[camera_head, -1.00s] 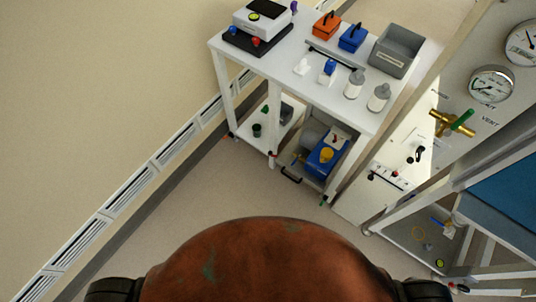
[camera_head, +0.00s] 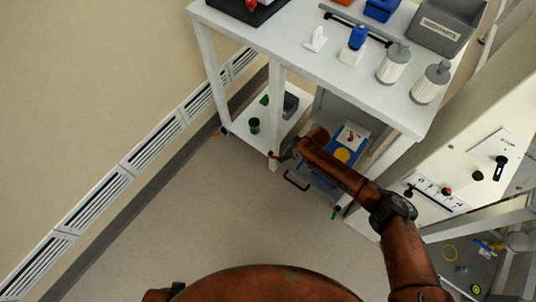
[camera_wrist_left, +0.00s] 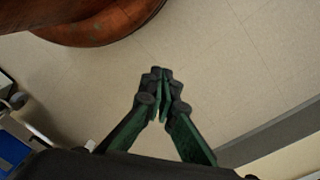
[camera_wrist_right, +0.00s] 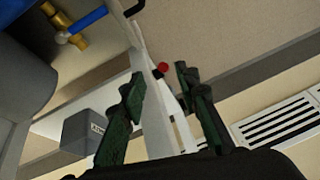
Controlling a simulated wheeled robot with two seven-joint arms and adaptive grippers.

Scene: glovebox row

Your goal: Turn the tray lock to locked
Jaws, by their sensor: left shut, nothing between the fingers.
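A small red knob (camera_head: 273,154), possibly the tray lock, is at the white bench leg beside the lower shelf bay. It also shows in the right wrist view (camera_wrist_right: 163,67), with a dark part beside it. My right gripper (camera_wrist_right: 157,77) is open and empty, its green fingers apart, and the knob appears between and beyond the tips. In the head view my right arm reaches to this leg; its fingers are hard to make out. My left gripper (camera_wrist_left: 163,78) is shut and empty above bare floor, outside the head view. Whether the lock is turned cannot be read.
A blue unit (camera_head: 318,171) stands in the lower bay, with a black handle (camera_head: 297,181) in front. The bench top (camera_head: 300,62) holds grey-topped bottles and a grey bin (camera_head: 440,25). A white panel with knobs (camera_head: 440,190) is at right. The floor at left is clear.

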